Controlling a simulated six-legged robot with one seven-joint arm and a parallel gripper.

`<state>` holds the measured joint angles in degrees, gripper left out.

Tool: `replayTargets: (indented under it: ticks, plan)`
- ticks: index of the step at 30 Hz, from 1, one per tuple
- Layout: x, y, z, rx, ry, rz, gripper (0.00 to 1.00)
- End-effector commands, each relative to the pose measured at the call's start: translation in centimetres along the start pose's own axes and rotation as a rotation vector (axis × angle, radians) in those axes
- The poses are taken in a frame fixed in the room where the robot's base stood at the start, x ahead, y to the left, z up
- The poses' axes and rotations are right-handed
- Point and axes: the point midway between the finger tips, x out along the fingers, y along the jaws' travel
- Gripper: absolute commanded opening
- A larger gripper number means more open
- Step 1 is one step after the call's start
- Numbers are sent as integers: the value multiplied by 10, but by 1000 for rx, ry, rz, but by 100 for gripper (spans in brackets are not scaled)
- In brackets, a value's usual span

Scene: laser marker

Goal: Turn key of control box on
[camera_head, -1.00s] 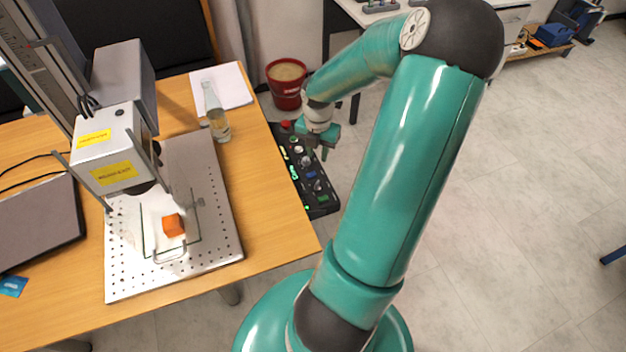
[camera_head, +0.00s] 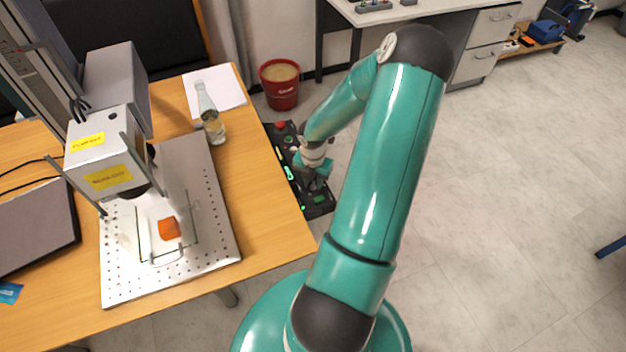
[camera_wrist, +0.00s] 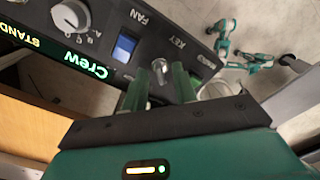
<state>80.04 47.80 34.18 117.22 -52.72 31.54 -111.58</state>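The black control box (camera_head: 284,133) stands beside the right edge of the wooden table, with a red button and lit green parts on its face. My gripper (camera_head: 316,184) is low over the nearer half of the box. In the wrist view the control box (camera_wrist: 103,30) has a KEY label, and the silver key (camera_wrist: 159,69) sits near it. The two green fingers of my gripper (camera_wrist: 160,76) stand on either side of the key, with a gap between them. I see no clear contact with the key. In the head view my gripper hides the key.
In the wrist view a blue FAN switch (camera_wrist: 124,48) and a grey knob (camera_wrist: 70,15) lie close by on the panel. The table holds a glass bottle (camera_head: 211,120) and the laser marker (camera_head: 103,150). A red bucket (camera_head: 280,92) stands behind the box.

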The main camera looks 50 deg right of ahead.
Motion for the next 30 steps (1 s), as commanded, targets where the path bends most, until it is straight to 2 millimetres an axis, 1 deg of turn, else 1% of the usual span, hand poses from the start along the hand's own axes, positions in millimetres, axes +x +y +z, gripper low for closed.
replayTargets:
  ticks: [4,5,6,9,20,26,30]
  plan:
    - [0,0,0,0,0,0,28]
    - [0,0,0,0,0,0,24]
    - [0,0,0,0,0,0,16]
    - [0,0,0,0,0,0,0]
    - [-1,0,0,21,0,-1,0]
    - [-1,0,0,95,-1,0,0]
    - [-1,0,0,188,-1,-1,0]
